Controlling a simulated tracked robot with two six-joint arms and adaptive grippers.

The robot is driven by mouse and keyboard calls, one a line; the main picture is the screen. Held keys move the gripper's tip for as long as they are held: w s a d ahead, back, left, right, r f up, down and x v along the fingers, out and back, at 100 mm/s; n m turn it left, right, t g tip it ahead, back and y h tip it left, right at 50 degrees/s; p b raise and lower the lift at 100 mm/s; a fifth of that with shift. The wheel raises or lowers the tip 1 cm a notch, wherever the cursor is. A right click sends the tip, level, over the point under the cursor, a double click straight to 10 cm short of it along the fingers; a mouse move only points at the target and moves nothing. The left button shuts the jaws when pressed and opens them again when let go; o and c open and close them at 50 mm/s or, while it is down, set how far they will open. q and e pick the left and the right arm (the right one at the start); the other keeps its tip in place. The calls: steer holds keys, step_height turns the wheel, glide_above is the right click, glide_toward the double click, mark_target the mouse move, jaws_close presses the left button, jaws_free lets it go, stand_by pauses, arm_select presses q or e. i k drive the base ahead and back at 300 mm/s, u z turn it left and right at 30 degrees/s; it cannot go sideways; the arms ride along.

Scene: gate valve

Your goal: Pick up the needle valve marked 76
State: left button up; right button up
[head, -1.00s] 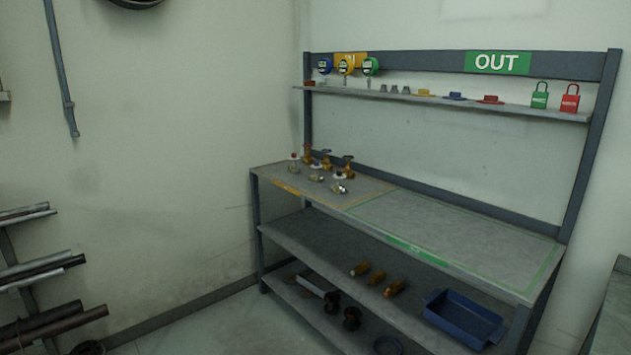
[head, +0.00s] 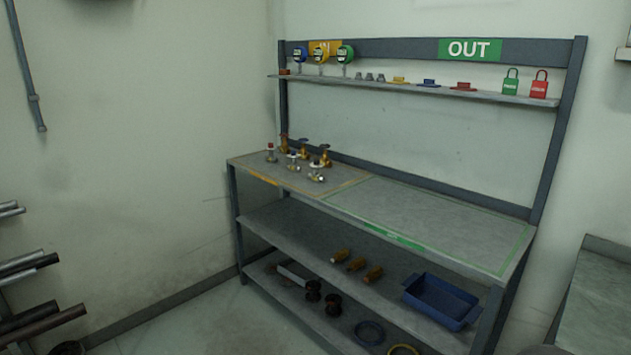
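Several small valves stand grouped at the left end of the workbench top (head: 430,215), inside the yellow-outlined area. In the front row are a valve with a red and white top (head: 271,153), a valve with a white top (head: 293,158) and a silver-ended valve with a dark handle (head: 317,171). Behind them are brass-coloured valves, one at the left (head: 284,143), one with a blue handle (head: 304,149) and one at the right (head: 326,156). Their markings are too small to read, so I cannot tell which is 76. Neither gripper shows.
The green-outlined right part of the bench top is clear. The upper shelf (head: 415,90) holds gauges, small coloured parts and two padlocks. Lower shelves hold brass fittings (head: 357,264), dark spools and a blue tray (head: 441,299). Pipes (head: 30,266) stick out at the left; another bench (head: 598,300) stands at the right.

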mark_target(293, 167)
steer(key=k, duration=1.65)
steer(key=u, duration=0.7)
steer(key=i, duration=5)
